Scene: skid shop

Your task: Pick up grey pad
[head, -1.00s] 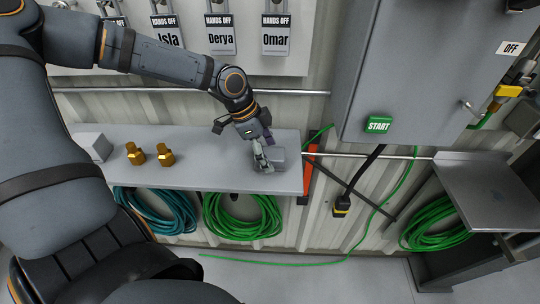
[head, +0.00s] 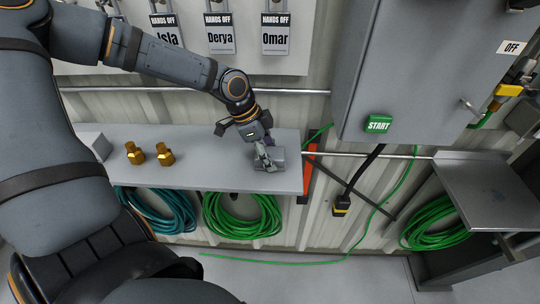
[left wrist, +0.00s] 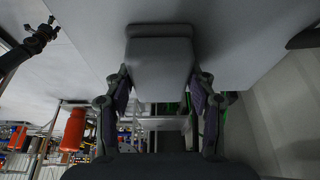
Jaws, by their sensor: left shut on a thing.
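The grey pad (head: 278,158) is a small block near the right end of the grey wall shelf in the head view. My left gripper (head: 265,160) is over it, and part of the pad is hidden behind the fingers. In the left wrist view the pad (left wrist: 160,68) lies between the two fingers of my left gripper (left wrist: 160,95), which are shut on its sides. I cannot tell whether the pad still touches the shelf.
The grey shelf (head: 215,180) also holds two brass fittings (head: 149,154) and a grey block (head: 97,143) at its left. Coiled hoses (head: 242,215) hang below. An orange bracket (head: 309,168) and a grey cabinet (head: 408,75) stand to the right.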

